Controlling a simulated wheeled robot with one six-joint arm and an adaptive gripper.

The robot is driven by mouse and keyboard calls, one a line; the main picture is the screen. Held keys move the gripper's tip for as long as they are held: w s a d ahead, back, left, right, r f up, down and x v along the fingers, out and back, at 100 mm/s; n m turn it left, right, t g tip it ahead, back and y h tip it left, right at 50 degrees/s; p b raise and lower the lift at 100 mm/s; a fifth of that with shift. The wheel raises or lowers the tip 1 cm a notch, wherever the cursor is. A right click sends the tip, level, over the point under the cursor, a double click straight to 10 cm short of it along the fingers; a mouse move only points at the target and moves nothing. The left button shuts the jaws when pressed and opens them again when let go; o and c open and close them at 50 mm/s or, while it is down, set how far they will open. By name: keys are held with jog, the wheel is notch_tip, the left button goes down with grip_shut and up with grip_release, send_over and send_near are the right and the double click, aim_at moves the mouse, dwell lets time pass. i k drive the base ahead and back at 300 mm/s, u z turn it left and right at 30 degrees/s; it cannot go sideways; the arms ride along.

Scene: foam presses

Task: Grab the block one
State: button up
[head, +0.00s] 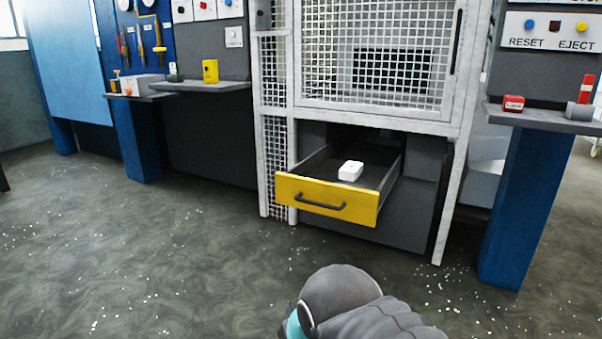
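A small white block (350,171) lies inside the open drawer, towards its back right as I see it. The drawer (326,202) has a yellow front with a dark bar handle and is pulled out from under the caged press. Part of my own arm shows at the bottom edge of the head view, well in front of the drawer. My gripper itself is not in view.
The white mesh cage (375,60) stands above the drawer. A left shelf (200,87) holds a yellow object (210,71). The speckled floor before the drawer is clear.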

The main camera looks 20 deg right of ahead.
aim_at(351, 171)
jog(key=u, duration=0.15)
jog(key=i, duration=3.6)
jog(key=z, duration=2.55)
